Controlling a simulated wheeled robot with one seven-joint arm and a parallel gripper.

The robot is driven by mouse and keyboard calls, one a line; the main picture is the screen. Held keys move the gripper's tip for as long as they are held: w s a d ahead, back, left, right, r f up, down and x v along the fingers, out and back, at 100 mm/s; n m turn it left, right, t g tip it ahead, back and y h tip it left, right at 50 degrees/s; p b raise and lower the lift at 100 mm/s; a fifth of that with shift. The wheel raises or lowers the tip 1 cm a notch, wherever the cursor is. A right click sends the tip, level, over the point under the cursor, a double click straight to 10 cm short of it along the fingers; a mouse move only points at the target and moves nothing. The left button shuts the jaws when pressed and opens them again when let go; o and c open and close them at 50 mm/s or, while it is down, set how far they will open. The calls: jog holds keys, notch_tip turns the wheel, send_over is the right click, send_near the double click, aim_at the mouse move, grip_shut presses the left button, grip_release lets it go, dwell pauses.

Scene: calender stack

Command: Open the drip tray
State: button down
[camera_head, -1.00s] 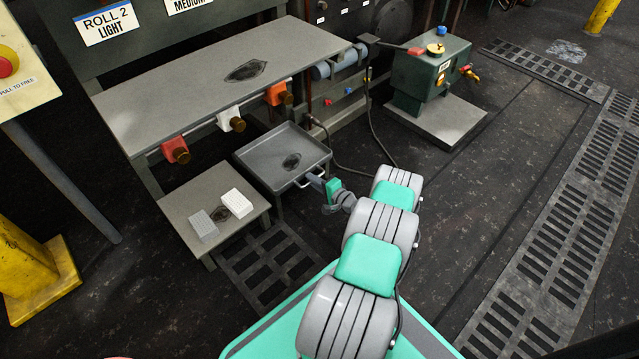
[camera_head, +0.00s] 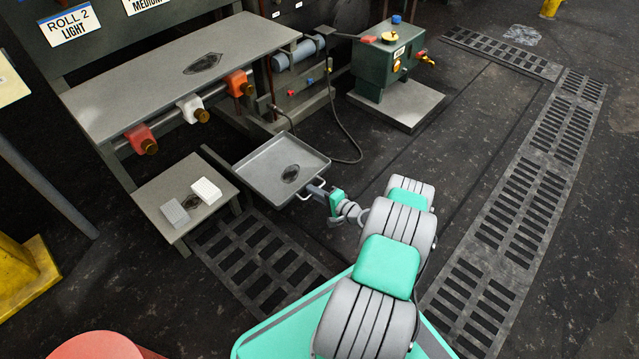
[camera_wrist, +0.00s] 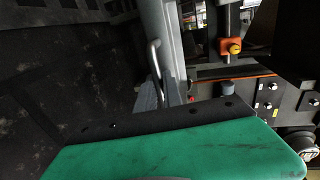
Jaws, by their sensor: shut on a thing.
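The drip tray (camera_head: 262,158) is a shallow grey square tray with a dark stain on its floor. It sits out in front of the grey bench, with open floor showing between them. My gripper (camera_head: 317,191) is shut on the bar handle at the tray's front right side. In the wrist view the pale handle (camera_wrist: 153,62) stands off the tray's grey wall (camera_wrist: 168,45).
A low stand (camera_head: 160,190) with two light blocks is left of the tray. Red, white and orange knobbed units hang under the bench edge (camera_head: 190,75). A green machine (camera_head: 385,70) and black cable are behind. Floor to the right is open, with gratings.

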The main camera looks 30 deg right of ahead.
jog(key=shift+s, duration=0.3)
jog(key=c, duration=1.5)
grip_release()
jog(key=shift+d, duration=0.1)
jog(key=p+v, duration=0.2)
jog(key=v, duration=0.5)
jog(key=shift+s, duration=0.4)
jog(key=shift+r, duration=0.1)
